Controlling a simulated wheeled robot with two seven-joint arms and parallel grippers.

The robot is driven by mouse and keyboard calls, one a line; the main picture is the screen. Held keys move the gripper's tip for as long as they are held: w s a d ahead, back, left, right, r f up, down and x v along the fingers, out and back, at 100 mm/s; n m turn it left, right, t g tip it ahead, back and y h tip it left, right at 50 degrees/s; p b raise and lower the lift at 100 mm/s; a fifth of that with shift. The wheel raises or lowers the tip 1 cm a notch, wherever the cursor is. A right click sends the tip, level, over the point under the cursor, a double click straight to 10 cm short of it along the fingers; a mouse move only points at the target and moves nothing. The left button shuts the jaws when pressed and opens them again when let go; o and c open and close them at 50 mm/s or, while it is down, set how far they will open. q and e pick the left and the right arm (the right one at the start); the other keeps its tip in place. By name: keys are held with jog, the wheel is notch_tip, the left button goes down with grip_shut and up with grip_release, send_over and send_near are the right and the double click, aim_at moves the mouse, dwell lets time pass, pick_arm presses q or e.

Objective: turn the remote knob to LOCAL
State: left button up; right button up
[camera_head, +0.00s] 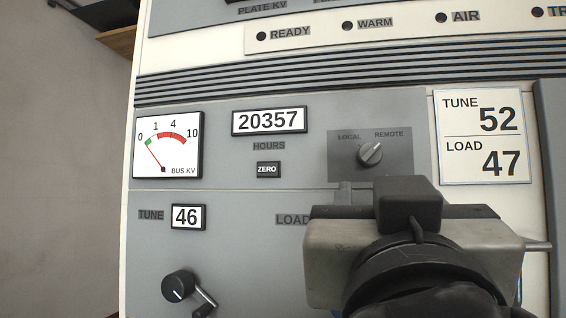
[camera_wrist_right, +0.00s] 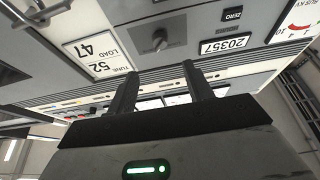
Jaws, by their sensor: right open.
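The knob also shows in the right wrist view (camera_wrist_right: 159,41), beyond the fingertips. My right gripper (camera_wrist_right: 160,80) is open and empty, its two dark fingers apart and not touching the knob. In the head view, my right wrist is below and right of the knob, and its body mostly hides the fingers. My left gripper is out of view.
A BUS KV meter (camera_head: 167,146), an hours counter (camera_head: 269,121) and a ZERO button (camera_head: 268,169) sit left of the knob. A TUNE/LOAD card (camera_head: 482,136) is to its right. A crank (camera_head: 190,290) sticks out at lower left. The panel face around the knob is clear.

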aim_at(371, 157)
jog(key=p+x, duration=0.2)
jog(key=x, duration=1.1)
jog(key=shift+w+d+p, duration=0.1)
jog(key=shift+w+p, duration=0.15)
jog(key=shift+p, duration=0.15)
jog(key=c, duration=1)
